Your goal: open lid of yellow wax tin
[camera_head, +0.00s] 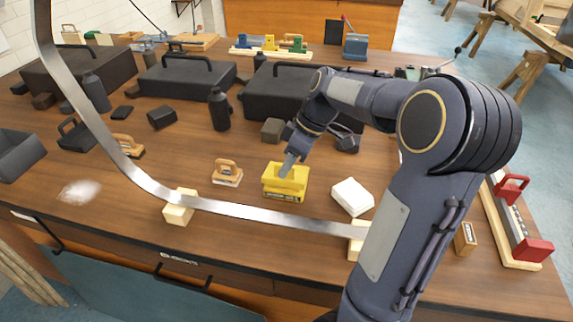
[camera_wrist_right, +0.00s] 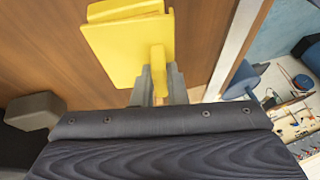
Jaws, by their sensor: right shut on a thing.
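The yellow wax tin (camera_head: 284,190) sits on the wooden workbench near the middle front. My right gripper (camera_head: 289,168) reaches down onto its top from behind and to the right. In the right wrist view, my right gripper (camera_wrist_right: 158,78) is shut on a narrow yellow tab of the tin's lid (camera_wrist_right: 130,50). I cannot tell whether the lid is seated on the tin or raised a little. My left gripper is not in view.
A curved metal strip (camera_head: 260,215) on pale wooden blocks (camera_head: 180,208) crosses in front of the tin. A wooden-handled tool (camera_head: 227,174) stands to its left, a white block (camera_head: 352,196) to its right. Black cases (camera_head: 187,77) stand behind.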

